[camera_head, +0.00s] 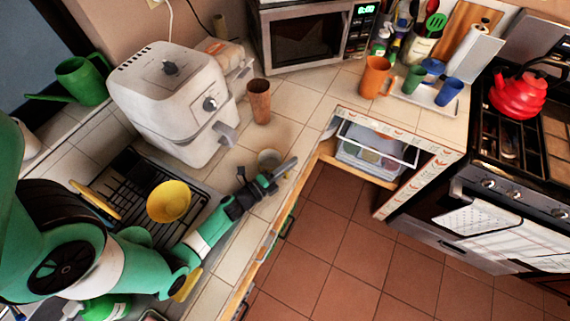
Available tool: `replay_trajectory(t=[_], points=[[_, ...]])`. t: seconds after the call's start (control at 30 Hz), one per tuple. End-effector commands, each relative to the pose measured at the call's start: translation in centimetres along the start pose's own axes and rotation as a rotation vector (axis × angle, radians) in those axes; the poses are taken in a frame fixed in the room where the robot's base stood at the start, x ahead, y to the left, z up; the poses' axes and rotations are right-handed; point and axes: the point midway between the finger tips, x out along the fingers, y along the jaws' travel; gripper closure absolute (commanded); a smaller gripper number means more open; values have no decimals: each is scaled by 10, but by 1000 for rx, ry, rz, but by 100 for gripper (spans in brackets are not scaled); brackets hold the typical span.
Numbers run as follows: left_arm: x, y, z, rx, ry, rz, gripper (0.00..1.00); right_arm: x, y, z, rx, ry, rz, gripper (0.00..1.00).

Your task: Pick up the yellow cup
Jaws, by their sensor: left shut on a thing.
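A clearly yellow bowl-like vessel (169,201) sits at the dish rack, left of the gripper. My right gripper is not in view.
A brown tumbler (259,103) and a white air fryer (170,100) stand behind the gripper. An orange mug (375,77) is farther back, beside a tray with green and blue cups. An open drawer (368,160) is to the right.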

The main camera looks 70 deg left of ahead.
Motion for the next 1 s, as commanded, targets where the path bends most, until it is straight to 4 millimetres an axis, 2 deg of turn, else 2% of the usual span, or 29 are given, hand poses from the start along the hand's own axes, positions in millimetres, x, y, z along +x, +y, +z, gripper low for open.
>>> replay_trajectory(t=[0.2,0.27,0.43,0.5,0.63,0.8,1.0], points=[[0,-37,0,3,0,-3,100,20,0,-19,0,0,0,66],[-5,-45,-11,1,5,-2,100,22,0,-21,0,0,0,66],[-26,-93,-48,1,12,-4,100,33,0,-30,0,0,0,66],[-34,-86,-64,1,12,-6,100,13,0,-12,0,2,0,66],[-48,-96,-88,1,13,-6,100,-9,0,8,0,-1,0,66],[-60,-116,-111,0,11,-4,100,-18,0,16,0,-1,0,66],[-67,-125,-122,2,4,-2,100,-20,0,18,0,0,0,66]])
